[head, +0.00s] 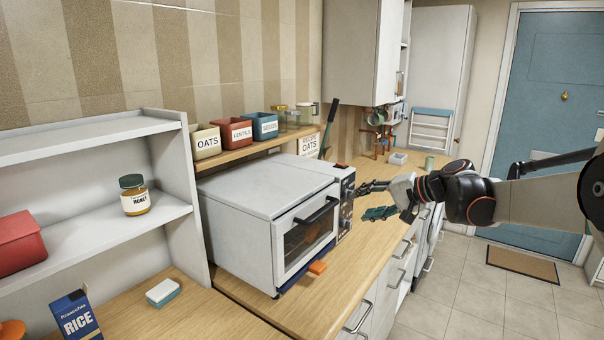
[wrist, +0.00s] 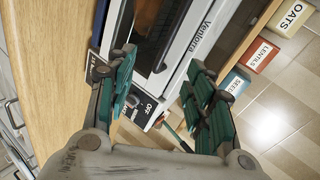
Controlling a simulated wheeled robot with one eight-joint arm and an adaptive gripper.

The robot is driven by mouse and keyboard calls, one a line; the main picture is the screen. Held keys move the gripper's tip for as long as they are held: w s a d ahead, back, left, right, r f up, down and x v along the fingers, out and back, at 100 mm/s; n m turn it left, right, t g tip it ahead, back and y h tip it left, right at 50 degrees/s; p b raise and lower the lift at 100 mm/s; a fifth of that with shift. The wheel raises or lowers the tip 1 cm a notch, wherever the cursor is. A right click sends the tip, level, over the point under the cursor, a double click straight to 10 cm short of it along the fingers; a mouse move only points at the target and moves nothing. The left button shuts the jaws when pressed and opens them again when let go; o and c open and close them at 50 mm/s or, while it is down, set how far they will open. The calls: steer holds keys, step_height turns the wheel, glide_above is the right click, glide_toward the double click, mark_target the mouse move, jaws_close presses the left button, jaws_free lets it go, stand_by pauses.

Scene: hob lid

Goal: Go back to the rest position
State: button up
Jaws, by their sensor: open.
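My gripper (head: 371,200) is open and empty, held above the wooden counter just right of the white countertop oven (head: 255,212). In the wrist view my gripper (wrist: 163,62) has its two green-padded fingers spread, with the oven's front (wrist: 185,45) and dark control panel (wrist: 140,105) beyond and between them. The panel reads "OFF" beside a dial. I cannot tell from these views whether a fingertip touches the panel. The oven's glass door looks shut, with a dark handle (head: 318,211) across its top.
An orange piece (head: 317,267) juts out below the oven door. Labelled tins (head: 235,133) stand on a shelf behind. A honey jar (head: 134,195) and rice box (head: 76,315) are at left. Tiled floor (head: 450,285) is open at right.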

steer(key=s+a+n+h, duration=0.25)
steer(key=s+h, duration=0.25)
steer(key=s, duration=1.6)
steer(key=s+d+f+n+h, duration=0.1)
steer(key=s+f, duration=0.3)
steer(key=s, duration=0.5)
steer(key=s+d+f+n+h, duration=0.2)
steer(key=s+f, duration=0.3)
steer(key=s, duration=0.3)
steer(key=shift+s+d+f+h, duration=0.15)
steer(key=shift+s+d+h, duration=0.2)
steer(key=shift+d+h, duration=0.35)
